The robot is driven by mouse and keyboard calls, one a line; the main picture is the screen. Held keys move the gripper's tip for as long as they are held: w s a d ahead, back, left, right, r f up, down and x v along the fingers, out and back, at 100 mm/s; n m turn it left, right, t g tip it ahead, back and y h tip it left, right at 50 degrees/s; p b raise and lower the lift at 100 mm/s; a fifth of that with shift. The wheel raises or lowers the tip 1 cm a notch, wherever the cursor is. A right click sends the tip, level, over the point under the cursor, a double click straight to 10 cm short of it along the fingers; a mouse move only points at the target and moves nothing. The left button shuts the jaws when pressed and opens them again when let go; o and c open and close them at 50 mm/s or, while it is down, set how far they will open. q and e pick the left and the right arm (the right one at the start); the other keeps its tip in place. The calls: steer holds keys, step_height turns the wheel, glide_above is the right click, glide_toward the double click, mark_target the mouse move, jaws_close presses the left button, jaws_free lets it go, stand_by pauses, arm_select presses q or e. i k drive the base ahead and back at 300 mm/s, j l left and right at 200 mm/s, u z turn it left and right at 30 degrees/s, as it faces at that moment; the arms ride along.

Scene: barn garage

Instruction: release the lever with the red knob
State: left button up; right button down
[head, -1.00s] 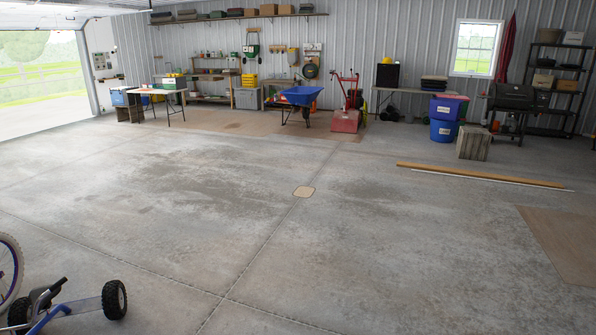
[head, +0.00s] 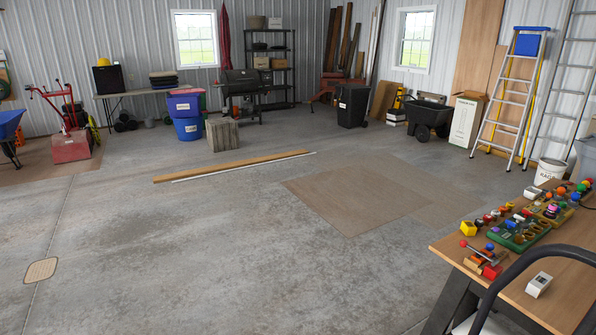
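A small lever device (head: 484,261) with orange and red parts stands near the left corner of the wooden workbench (head: 561,306) at the lower right. A red ball knob (head: 463,243) shows at its left end, apparently on a thin rod. A blue ball (head: 489,247) sits close by. The device is small in the picture, so I cannot tell the lever's exact position or what holds it. Neither of my grippers is in view.
A green tray (head: 519,239) and several colourful knobbed parts lie behind the device. A white box (head: 538,285) sits nearer. A dark curved tube (head: 512,268) crosses the bench's front. Long planks (head: 230,166) lie on the floor; the middle floor is mostly clear.

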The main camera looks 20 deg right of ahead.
mark_target(463, 243)
steer(key=i+l+z, duration=0.1)
steer(key=i+z, duration=0.25)
steer(key=i+j+z, duration=0.1)
steer(key=i+z, duration=0.25)
steer(key=i, duration=0.2)
steer(key=i+j+z, duration=0.15)
steer(key=i+z, duration=0.2)
steer(key=i, duration=0.15)
